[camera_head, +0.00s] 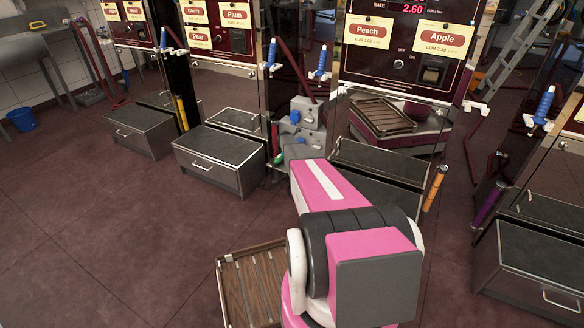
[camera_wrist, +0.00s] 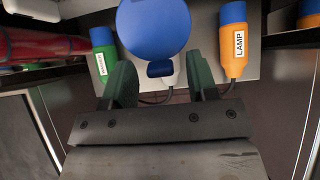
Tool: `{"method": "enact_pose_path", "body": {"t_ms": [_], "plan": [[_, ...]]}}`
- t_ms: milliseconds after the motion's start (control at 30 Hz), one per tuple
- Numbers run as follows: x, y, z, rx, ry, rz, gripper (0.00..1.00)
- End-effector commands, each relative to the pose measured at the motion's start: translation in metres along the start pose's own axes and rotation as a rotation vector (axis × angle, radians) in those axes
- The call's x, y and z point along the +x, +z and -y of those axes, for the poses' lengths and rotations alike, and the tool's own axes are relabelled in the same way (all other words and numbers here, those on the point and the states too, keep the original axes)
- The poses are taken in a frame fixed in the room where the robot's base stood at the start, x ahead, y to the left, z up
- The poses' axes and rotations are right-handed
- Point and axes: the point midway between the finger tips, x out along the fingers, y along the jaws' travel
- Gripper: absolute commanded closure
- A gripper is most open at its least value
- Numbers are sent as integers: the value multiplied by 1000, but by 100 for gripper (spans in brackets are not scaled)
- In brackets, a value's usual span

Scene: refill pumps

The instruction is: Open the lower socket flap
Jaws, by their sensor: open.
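A round blue socket flap (camera_wrist: 153,28) fills the top middle of the wrist view, with a small dark blue tab (camera_wrist: 160,69) at its lower edge. The disc faces the camera and no socket opening shows. My gripper (camera_wrist: 160,64) is open. Its two dark green fingers stand apart on either side of the tab, with nothing held between them; contact cannot be told. In the head view the grey socket box (camera_head: 307,112) stands beyond my pink arm, with blue parts on it. My gripper is hidden there.
A green-and-blue plug (camera_wrist: 103,58) hangs left of the fingers and an orange-and-blue plug labelled LAMP (camera_wrist: 234,42) hangs right, both close. A red tube (camera_wrist: 45,47) crosses at upper left. Dark-topped drawers (camera_head: 220,157) stand beside the socket box. Open floor (camera_head: 90,220) lies left.

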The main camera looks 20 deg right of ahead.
Motion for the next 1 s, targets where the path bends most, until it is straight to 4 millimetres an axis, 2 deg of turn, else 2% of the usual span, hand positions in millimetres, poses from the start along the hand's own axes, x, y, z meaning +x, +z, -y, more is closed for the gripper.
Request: {"method": "enact_pose_path", "body": {"t_ms": [1000], "plan": [[34, -9, 0, -1, -2, 445, 47]]}}
